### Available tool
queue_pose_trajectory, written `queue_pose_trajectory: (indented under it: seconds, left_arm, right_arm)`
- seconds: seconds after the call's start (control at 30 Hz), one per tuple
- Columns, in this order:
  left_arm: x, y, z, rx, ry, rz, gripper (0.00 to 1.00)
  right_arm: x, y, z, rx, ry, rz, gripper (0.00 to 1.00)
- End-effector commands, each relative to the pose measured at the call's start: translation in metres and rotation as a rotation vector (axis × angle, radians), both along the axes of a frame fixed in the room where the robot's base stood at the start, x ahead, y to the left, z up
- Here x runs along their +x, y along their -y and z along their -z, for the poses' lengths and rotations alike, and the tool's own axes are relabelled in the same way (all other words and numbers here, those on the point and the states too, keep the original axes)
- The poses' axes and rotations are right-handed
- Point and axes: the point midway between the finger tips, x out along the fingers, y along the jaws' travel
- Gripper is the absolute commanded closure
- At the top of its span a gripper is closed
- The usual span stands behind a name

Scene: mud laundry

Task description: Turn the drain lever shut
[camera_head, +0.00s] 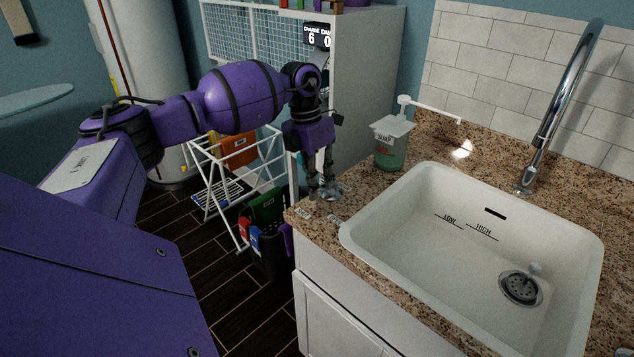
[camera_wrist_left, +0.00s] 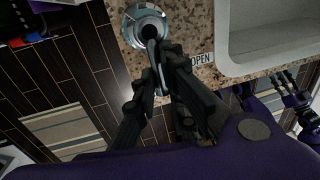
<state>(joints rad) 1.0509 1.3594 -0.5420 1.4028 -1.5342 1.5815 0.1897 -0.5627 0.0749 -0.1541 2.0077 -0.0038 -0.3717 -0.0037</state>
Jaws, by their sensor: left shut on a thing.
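The drain lever (camera_head: 331,195) is a small chrome handle on the granite counter's left front corner. In the left wrist view its round chrome base (camera_wrist_left: 146,22) is at the top, and its handle runs down between my fingers. My left gripper (camera_head: 321,188) reaches down to it from above and is shut on the handle; its dark fingers also show in the left wrist view (camera_wrist_left: 159,72). An OPEN label (camera_wrist_left: 201,59) lies on the counter to the right of the fingers. My right gripper (camera_wrist_left: 296,98) shows at the right edge of the left wrist view; its grip is unclear.
A white sink (camera_head: 430,215) with a drain strainer (camera_head: 521,288) lies right of the lever. A soap pump bottle (camera_head: 391,145) stands behind it, near the tall chrome faucet (camera_head: 562,100). A drying rack (camera_head: 233,160) stands on the floor at left.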

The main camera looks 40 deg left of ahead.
Motion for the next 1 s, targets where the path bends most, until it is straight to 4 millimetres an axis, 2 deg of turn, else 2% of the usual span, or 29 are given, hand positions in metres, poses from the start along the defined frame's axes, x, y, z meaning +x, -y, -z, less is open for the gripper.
queue_pose_trajectory:
  seconds: [0.03, 0.07, 0.1, 0.2, 0.57, 0.67, 1.0]
  left_arm:
    - [0.004, -0.004, -0.006, 0.007, 0.018, -0.01, 1.0]
    - [0.005, -0.004, -0.006, 0.007, 0.019, -0.011, 0.85]
    - [0.005, -0.004, -0.006, 0.006, 0.019, -0.011, 0.8]
    - [0.004, -0.003, -0.005, 0.004, 0.018, -0.009, 0.7]
    - [0.002, -0.002, -0.007, 0.002, 0.009, -0.004, 0.7]
    - [0.003, -0.004, -0.02, 0.001, 0.011, -0.004, 0.7]
    - [0.004, -0.018, -0.09, 0.002, 0.013, -0.007, 0.7]
  right_arm:
    - [0.0, 0.0, -0.001, 0.0, 0.001, 0.0, 0.6]
    - [0.0, 0.0, -0.001, 0.0, 0.001, 0.0, 0.6]
    - [0.0, 0.0, -0.001, 0.0, 0.001, 0.0, 0.6]
    - [0.0, 0.0, -0.001, -0.001, 0.001, 0.001, 0.6]
    - [-0.001, 0.001, 0.0, -0.002, -0.001, -0.001, 0.6]
    - [0.0, 0.001, 0.0, -0.002, 0.0, -0.001, 0.6]
    - [0.0, 0.0, 0.0, -0.001, 0.001, -0.001, 0.6]
